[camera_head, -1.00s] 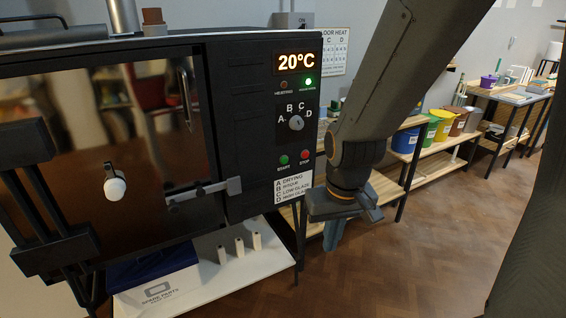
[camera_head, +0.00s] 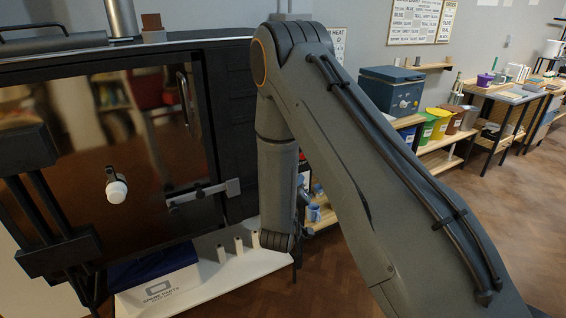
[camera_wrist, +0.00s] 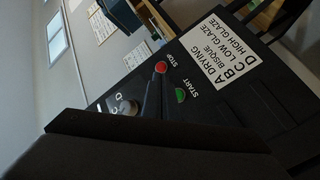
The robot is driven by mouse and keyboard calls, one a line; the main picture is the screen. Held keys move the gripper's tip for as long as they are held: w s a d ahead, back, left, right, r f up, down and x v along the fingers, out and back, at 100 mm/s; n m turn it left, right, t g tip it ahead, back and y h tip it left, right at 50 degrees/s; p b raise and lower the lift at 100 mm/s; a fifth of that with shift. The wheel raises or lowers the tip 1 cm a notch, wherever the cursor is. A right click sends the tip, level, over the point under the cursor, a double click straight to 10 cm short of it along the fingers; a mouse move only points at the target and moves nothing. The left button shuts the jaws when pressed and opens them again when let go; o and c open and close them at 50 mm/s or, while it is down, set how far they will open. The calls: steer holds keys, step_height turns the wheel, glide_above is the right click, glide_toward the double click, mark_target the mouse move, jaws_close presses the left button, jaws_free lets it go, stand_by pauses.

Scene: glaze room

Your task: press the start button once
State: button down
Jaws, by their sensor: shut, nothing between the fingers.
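The green START button (camera_wrist: 180,95) shows in the wrist view on the black kiln panel, which appears turned sideways. The red STOP button (camera_wrist: 160,68) is close beside it. My gripper (camera_wrist: 154,84) is shut and empty, its dark narrow tip reaching up between the START button and the grey dial (camera_wrist: 126,107). I cannot tell whether the tip touches the panel. In the head view my arm hides the panel, its buttons and my gripper.
A white label (camera_wrist: 220,48) lists the dial settings beside the buttons. In the head view, the kiln door (camera_head: 100,140) with its latch (camera_head: 205,192) is left of my arm. A white shelf (camera_head: 230,268) lies below. Wooden benches stand at right.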

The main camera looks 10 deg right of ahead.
steer(key=shift+s+r+t+h, duration=0.15)
steer(key=shift+s+t+h, duration=0.25)
steer(key=shift+s+h, duration=0.1)
steer(key=shift+w, duration=0.1)
steer(key=w+a+b, duration=0.2)
steer(key=w+b, duration=0.1)
steer(key=w, duration=0.5)
steer(key=shift+w+a, duration=0.15)
steer(key=shift+a, duration=0.15)
steer(key=shift+b, duration=0.3)
stand_by(1.6)
steer(key=shift+w+a, duration=0.15)
steer(key=shift+w, duration=0.25)
steer(key=shift+w+a+b, duration=0.1)
steer(key=shift+w+b, duration=0.25)
steer(key=shift+w, duration=0.05)
stand_by(0.7)
steer(key=shift+s, duration=0.15)
steer(key=shift+s+d+p, duration=0.25)
steer(key=shift+s+p, duration=0.15)
steer(key=shift+s, duration=0.3)
